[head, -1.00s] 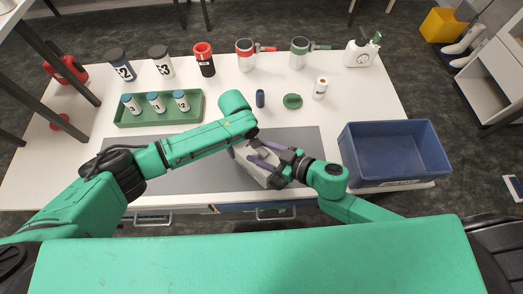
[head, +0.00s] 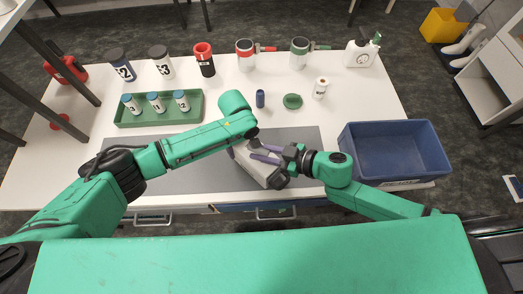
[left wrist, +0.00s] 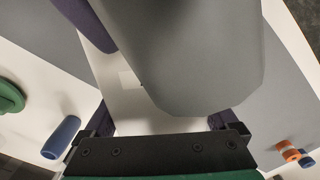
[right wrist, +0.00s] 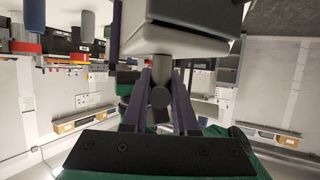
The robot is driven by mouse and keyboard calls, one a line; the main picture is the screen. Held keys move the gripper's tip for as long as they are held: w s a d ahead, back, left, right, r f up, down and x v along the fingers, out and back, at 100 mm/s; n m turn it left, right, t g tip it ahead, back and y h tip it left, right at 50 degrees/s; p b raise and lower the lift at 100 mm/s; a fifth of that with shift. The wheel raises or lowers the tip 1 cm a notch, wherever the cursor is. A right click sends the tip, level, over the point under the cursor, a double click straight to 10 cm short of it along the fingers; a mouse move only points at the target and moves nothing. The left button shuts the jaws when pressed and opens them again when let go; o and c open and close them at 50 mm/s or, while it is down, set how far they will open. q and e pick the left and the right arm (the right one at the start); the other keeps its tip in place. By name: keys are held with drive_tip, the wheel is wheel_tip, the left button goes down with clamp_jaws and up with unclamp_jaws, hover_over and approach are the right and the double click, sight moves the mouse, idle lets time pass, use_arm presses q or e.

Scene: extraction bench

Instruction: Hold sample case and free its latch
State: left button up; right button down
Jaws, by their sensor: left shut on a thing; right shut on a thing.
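The sample case (head: 252,172), pale with grey parts and a dark end, lies at a slant on the grey mat. My left gripper reaches it from behind and is shut on its body, whose grey surface (left wrist: 190,50) fills much of the left wrist view between purple fingers. In the head view my left forearm largely hides those fingers. My right gripper (head: 264,154) comes from the right over the case, its purple fingers pointing left. In the right wrist view it is shut on a grey rounded latch part (right wrist: 160,96), which a stem joins to the case.
A blue bin (head: 395,152) stands at the right of the table. A green tray (head: 160,116) with small jars stands at the back left. A blue cylinder (head: 260,98) and a green lid (head: 292,101) stand behind the case.

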drive_tip(key=n+g+y, duration=0.1)
drive_tip(key=n+g, duration=0.3)
drive_tip(key=shift+r+n+g+y, duration=0.1)
drive_tip(key=shift+n+g+y, duration=0.2)
drive_tip(key=shift+g+y, duration=0.1)
drive_tip(key=n+g, duration=0.3)
drive_tip(key=g, duration=0.1)
drive_tip(key=shift+n, duration=0.3)
drive_tip(key=n+g+h, duration=0.3)
drive_tip(key=n+g, duration=0.2)
drive_tip(key=shift+g, duration=0.4)
drive_tip(key=shift+f+n+g+h, duration=0.2)
drive_tip(key=shift+n+g+h, duration=0.75)
drive_tip(key=shift+n, duration=0.25)
drive_tip(key=shift+n+g+h, duration=0.25)
drive_tip(key=shift+n+h, duration=0.05)
drive_tip(key=shift+h, duration=0.05)
drive_tip(key=shift+r, duration=0.15)
drive_tip(key=c, duration=0.6)
unclamp_jaws()
